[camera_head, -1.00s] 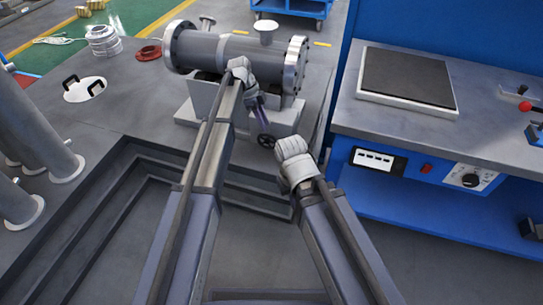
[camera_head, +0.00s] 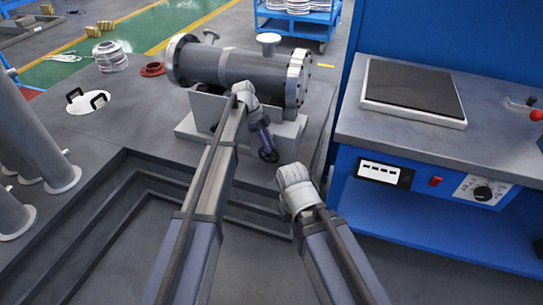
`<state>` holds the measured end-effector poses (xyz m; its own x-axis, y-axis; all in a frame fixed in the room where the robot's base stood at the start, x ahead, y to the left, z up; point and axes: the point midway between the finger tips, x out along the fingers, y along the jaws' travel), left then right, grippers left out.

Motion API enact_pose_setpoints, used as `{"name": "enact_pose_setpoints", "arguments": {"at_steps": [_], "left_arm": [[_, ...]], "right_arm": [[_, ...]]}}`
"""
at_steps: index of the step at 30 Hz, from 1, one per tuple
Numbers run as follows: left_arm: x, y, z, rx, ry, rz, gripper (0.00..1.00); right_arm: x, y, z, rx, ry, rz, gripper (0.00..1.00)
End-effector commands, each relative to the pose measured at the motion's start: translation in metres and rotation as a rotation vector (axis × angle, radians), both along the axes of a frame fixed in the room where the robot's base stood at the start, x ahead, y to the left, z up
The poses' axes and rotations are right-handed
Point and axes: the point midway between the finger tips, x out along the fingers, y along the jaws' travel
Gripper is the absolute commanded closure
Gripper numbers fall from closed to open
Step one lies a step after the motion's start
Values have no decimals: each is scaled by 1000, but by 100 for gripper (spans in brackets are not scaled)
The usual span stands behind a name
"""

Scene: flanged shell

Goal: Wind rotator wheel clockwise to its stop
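The rotator wheel (camera_head: 269,156) is a small dark handwheel low at the front of the shell's stand (camera_head: 289,137). The grey flanged shell (camera_head: 240,70) lies sideways on the stand. My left gripper (camera_head: 264,145) points down at the wheel from above and overlaps it in the picture. Its fingers are too small and dark to tell whether they are open or touch the rim. My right arm ends in a pale wrist (camera_head: 295,187) below and right of the wheel. The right gripper is hidden behind that wrist.
A blue workbench (camera_head: 430,140) with a dark plate (camera_head: 412,90) stands close on the right. A stepped pit edge (camera_head: 125,160) lies front left. Grey cylinders (camera_head: 40,150) stand at far left. A blue cart (camera_head: 295,22) is at the back.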

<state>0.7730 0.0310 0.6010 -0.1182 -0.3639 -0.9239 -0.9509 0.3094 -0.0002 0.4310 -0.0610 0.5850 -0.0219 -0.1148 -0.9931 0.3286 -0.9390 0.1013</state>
Motion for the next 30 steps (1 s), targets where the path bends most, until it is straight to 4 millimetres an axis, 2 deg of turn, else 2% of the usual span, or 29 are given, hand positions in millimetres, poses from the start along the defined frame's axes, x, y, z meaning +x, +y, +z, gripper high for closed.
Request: {"name": "enact_pose_setpoints", "arguments": {"at_steps": [1,6,17,25,30], "left_arm": [[-1,-3,-14,0,0,0,70],[-3,-10,-30,0,0,0,70],[-4,-13,-32,0,0,0,70],[-4,-12,-32,0,0,0,99],[-4,-12,-32,0,0,1,100]], "right_arm": [[0,0,-14,-1,0,1,100],[0,-1,-30,-5,-2,1,100],[0,-1,-31,-6,-2,2,100],[0,-1,-31,-6,-2,1,100],[0,-1,-31,-6,-2,1,100]]}}
